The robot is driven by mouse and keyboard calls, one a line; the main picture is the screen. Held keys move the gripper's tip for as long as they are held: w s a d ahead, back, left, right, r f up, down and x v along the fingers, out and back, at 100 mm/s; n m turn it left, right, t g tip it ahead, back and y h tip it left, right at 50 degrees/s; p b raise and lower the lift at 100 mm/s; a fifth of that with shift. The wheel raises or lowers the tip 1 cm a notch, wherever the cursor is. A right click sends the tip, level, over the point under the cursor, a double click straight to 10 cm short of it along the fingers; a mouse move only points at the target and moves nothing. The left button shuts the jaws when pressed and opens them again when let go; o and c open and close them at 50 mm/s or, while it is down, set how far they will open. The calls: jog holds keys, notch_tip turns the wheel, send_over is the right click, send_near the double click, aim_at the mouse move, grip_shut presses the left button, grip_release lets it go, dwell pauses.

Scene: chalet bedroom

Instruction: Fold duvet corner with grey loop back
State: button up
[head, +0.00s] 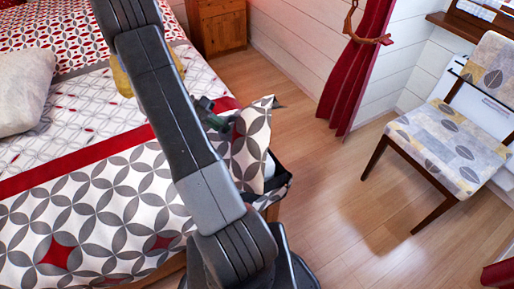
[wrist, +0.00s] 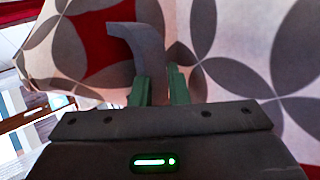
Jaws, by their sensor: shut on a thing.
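The duvet (head: 95,215) has a grey, white and red circle pattern and lies over the bed. Its corner (head: 254,125) stands up at the bed's right edge, just right of my gripper (head: 212,114). In the wrist view my gripper (wrist: 159,88) has two green fingers against the patterned cloth (wrist: 240,75). The grey loop (wrist: 146,48) rises from between the fingers and bends left at its top. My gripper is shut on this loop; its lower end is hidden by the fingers. My arm hides part of the duvet in the head view.
A pale pillow (head: 22,92) lies on the bed at left. A wooden nightstand (head: 217,26) stands behind. A patterned chair (head: 450,140) and a red curtain (head: 357,70) are at right. The wooden floor (head: 330,200) between bed and chair is clear.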

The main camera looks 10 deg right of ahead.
jog(key=shift+w+a+f, duration=0.1)
jog(key=shift+w+a+f+b, duration=0.2)
jog(key=shift+a+f+b, duration=0.45)
jog(key=shift+f, duration=0.3)
jog(key=o, duration=1.2)
jog(key=shift+s+r, duration=0.1)
jog(key=shift+c, duration=0.2)
jog(key=s+a, duration=0.2)
jog(key=a, duration=0.1)
jog(key=s+a, duration=0.1)
jog(key=shift+a+f, duration=0.2)
jog(key=shift+w+a+r+m+g, duration=0.1)
jog(key=shift+w+a+m+g, duration=0.1)
jog(key=shift+w+m+g, duration=0.25)
jog(key=shift+c, duration=0.5)
jog(key=shift+o, duration=0.5)
jog(key=shift+n+t, duration=0.25)
jog(key=s+a, duration=0.1)
jog(key=a, duration=0.1)
jog(key=s+a, duration=0.1)
jog(key=a, duration=0.1)
jog(key=s+a, duration=0.1)
jog(key=a, duration=0.1)
jog(key=shift+s+a+r+p, duration=0.1)
jog(key=shift+s+r+p, duration=0.1)
jog(key=shift+s+p, duration=0.1)
jog(key=s+a, duration=0.5)
jog(key=shift+f, duration=0.1)
